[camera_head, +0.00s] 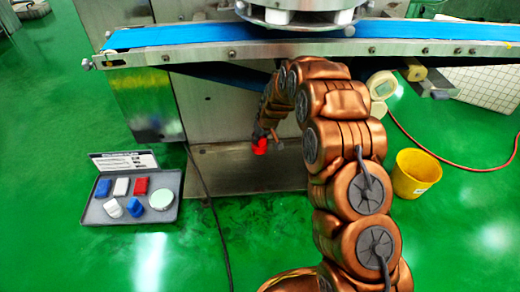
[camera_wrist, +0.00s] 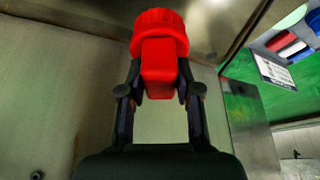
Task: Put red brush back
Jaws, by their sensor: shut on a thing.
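The red brush (camera_wrist: 160,50), with a round ribbed head and a narrower block-like body, is between the fingers of my gripper (camera_wrist: 158,84) in the wrist view. My gripper is shut on the body, and the head sticks out beyond the fingertips. In the head view the red brush (camera_head: 260,147) shows small at the end of my arm, by the machine's metal base. The grey tray (camera_head: 166,213) lies on the green floor at the left, apart from my gripper. A white brush (camera_head: 113,208) and a blue brush (camera_head: 135,207) stand in its front part.
The tray also holds blue, white and red blocks (camera_head: 141,186) and a pale round item (camera_head: 160,199). A dark cable (camera_head: 208,200) runs between tray and machine base. The blue conveyor belt (camera_head: 180,35) is overhead. A yellow bucket (camera_head: 413,175) stands at the right.

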